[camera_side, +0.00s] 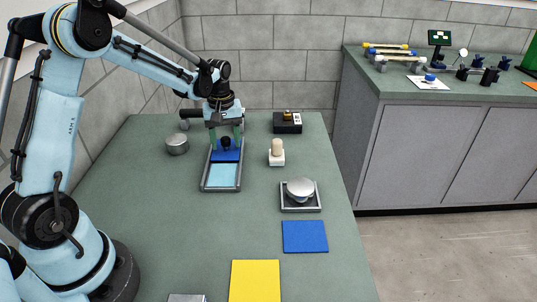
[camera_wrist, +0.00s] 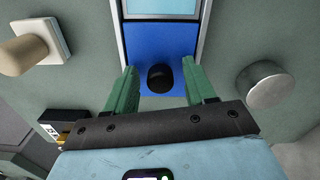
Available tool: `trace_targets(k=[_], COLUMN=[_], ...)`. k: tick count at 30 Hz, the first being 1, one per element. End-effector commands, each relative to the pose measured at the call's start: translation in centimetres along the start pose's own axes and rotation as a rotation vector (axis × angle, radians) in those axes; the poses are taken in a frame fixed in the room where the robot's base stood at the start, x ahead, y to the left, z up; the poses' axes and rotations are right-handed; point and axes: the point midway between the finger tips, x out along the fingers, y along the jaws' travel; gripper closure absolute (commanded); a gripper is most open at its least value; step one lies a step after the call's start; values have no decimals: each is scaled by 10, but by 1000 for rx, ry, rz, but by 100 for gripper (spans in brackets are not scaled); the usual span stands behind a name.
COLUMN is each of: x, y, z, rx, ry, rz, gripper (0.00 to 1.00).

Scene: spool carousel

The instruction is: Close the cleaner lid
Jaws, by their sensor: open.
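The cleaner (camera_side: 203,186) is a grey-framed tray lying flat on the green table, with a light blue strip (camera_side: 222,176) showing in its near half. Its blue lid (camera_side: 229,156), with a black knob on top, covers the far half. In the wrist view the lid (camera_wrist: 181,40) shows below the light blue strip (camera_wrist: 163,6), and the knob (camera_wrist: 160,78) stands between my fingers. My gripper (camera_wrist: 162,82) is open, with one green finger on each side of the knob and gaps on both sides. In the side view my gripper (camera_side: 226,140) is over the far end of the cleaner.
A metal cup (camera_side: 177,145) stands left of the cleaner. A beige knob on a white base (camera_side: 277,160) and a black box (camera_side: 287,127) are at right. A silver disc (camera_side: 300,187) sits on a square tray. Blue (camera_side: 305,237) and yellow (camera_side: 255,282) mats lie nearer.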

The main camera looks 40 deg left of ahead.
Motion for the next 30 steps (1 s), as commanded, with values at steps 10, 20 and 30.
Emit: trace_targets(k=[10,20,30], x=[0,0,-1], y=[0,0,-5], z=[0,0,29], rx=[0,0,2], ry=[0,0,-1], rz=[0,0,-2], gripper=[67,100,100])
